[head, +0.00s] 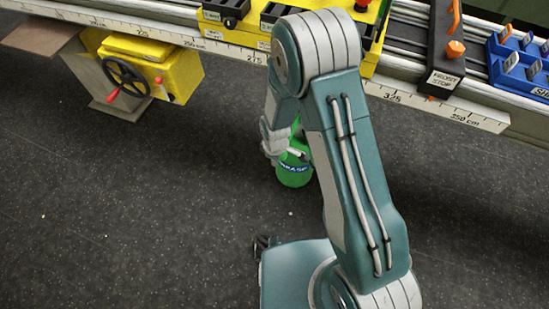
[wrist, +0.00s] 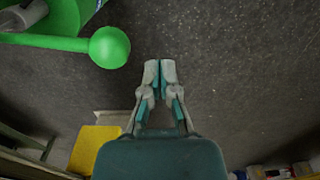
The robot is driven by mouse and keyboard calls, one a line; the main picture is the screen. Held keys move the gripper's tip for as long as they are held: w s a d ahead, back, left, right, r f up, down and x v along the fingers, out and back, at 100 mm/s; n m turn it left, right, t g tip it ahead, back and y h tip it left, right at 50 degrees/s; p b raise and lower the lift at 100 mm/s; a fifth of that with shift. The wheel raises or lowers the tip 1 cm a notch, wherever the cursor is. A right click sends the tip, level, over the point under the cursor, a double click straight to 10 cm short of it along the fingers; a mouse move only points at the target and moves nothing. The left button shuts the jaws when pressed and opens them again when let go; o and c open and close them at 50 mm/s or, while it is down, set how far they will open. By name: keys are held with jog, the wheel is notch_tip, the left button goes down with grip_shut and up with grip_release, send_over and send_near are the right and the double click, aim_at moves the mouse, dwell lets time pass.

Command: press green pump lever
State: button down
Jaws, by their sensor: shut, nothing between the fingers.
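The green pump (head: 294,170) stands on the dark floor in the head view, partly hidden behind my arm. Its lever ends in a round green knob (wrist: 109,47), which shows at the upper left of the wrist view. My gripper (wrist: 160,64) is shut and empty, with its fingertips together. In the wrist view the fingertips are a little to the right of the knob and appear apart from it. In the head view my arm hides the fingertips, and the gripper is over or beside the pump; I cannot tell its height above the lever.
A long bench with a centimetre scale (head: 233,48) runs across the back. A yellow box with a black handwheel (head: 126,76) hangs at its left. An orange-knobbed front stop (head: 447,60) and a blue rack (head: 520,68) are at right. The floor around the pump is open.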

jog(key=shift+s+a+r, duration=0.1)
jog(key=shift+s+r, duration=0.1)
jog(key=shift+r, duration=0.4)
jog(key=shift+s+r, duration=0.15)
jog(key=shift+r, duration=0.4)
jog(key=d+r+m+t, duration=0.1)
jog(key=d+r+m, duration=0.25)
jog(key=r, duration=0.75)
jog(key=d+r+m+t, duration=0.1)
jog(key=d+r+m, duration=0.25)
jog(key=r, duration=0.75)
jog(key=s+d+r+m+t, duration=0.1)
jog(key=s+d+r+m, duration=0.2)
jog(key=s+r, duration=0.4)
jog(key=s+d+r+m+t, duration=0.2)
jog(key=s+d+r+m, duration=0.2)
jog(key=s+r, duration=0.4)
jog(key=shift+s+d+r, duration=0.2)
jog(key=shift+s+d, duration=0.1)
jog(key=shift+d, duration=0.55)
